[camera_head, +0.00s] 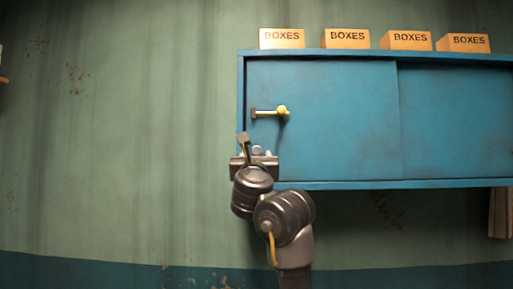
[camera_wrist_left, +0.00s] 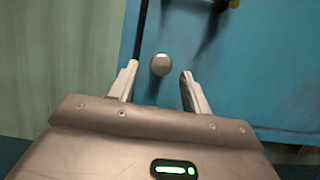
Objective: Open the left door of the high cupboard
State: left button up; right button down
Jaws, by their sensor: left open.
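The blue high cupboard (camera_head: 345,184) hangs on the wall, and its left door (camera_head: 335,125) looks closed. My left gripper (camera_head: 256,146) is at the lower left corner of this door. In the left wrist view my left gripper (camera_wrist_left: 157,88) is open. A round pale knob (camera_wrist_left: 160,65) on the door shows between its fingertips, slightly beyond them; I see no contact. My right gripper is not in view.
The right door (camera_head: 455,120) of the cupboard looks closed. Several boxes marked BOXES (camera_head: 346,39) stand on top of the cupboard. The green wall (camera_head: 120,130) to the left is mostly bare. Something pale (camera_head: 500,212) hangs below the cupboard at the far right.

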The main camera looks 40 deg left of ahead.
pick_arm(q)
jog(key=shift+x, duration=0.95)
jog(key=shift+r, duration=0.1)
grip_shut()
